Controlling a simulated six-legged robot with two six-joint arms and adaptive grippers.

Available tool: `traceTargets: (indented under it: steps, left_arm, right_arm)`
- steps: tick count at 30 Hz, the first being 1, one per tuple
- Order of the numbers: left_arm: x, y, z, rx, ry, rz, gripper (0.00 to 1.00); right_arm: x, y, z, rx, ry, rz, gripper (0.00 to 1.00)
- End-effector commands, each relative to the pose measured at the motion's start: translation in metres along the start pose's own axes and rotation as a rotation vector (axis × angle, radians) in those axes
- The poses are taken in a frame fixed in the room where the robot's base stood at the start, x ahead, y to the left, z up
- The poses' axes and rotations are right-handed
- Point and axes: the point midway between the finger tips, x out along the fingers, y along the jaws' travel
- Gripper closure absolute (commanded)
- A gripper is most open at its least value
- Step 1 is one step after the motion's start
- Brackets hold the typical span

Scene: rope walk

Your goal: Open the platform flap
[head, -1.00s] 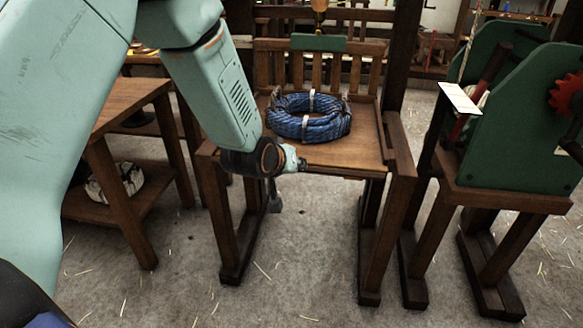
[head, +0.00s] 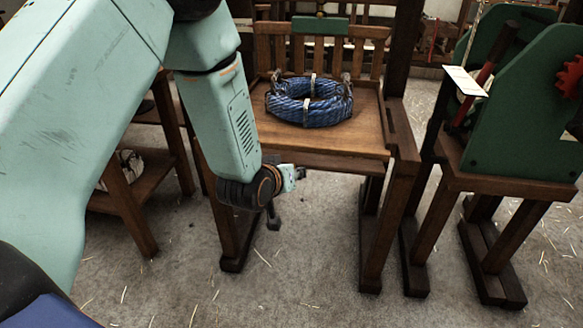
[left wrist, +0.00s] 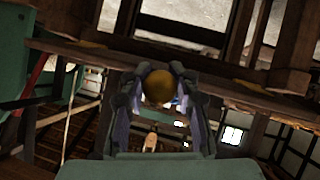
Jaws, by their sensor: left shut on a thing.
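The wooden platform (head: 350,138) stands on legs in the middle of the head view, with a slatted back. A darker wooden strip, which looks like its flap (head: 335,163), shows under the front edge and seems to hang down. My left gripper (head: 299,173) is low at the front left of the platform, just below that edge. In the left wrist view its two fingers (left wrist: 163,100) close around a round yellow-brown knob (left wrist: 160,82). How the knob joins the flap is hidden. My right gripper is not in view.
A blue rope coil (head: 309,103) with pale bands lies on the platform. A green-sided machine (head: 520,125) on a wooden stand is at the right. A wooden shelf stand (head: 140,190) is at the left. The straw-strewn floor (head: 310,265) in front is clear.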

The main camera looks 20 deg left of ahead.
Motion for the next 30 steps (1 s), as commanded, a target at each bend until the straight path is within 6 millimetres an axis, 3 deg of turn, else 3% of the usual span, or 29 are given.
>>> traceTargets:
  steps: [1, 16, 17, 26, 30]
  left_arm:
    - [-0.0017, -0.0031, 0.0109, -0.001, -0.025, -0.007, 1.00]
    - [-0.0012, -0.0038, 0.0128, -0.001, -0.024, -0.007, 1.00]
    - [-0.0012, -0.0038, 0.0128, -0.001, -0.024, -0.007, 0.72]
    - [-0.0004, -0.0024, 0.0085, -0.001, -0.014, -0.004, 0.47]
    - [-0.0003, -0.0021, 0.0074, -0.001, -0.011, -0.003, 0.47]
  right_arm:
    - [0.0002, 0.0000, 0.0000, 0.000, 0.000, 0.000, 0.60]
    - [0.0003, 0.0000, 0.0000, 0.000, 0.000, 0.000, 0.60]
    - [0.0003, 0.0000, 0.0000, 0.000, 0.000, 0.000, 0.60]
    - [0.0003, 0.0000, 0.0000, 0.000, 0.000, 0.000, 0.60]
    - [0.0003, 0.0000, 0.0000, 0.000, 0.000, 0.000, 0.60]
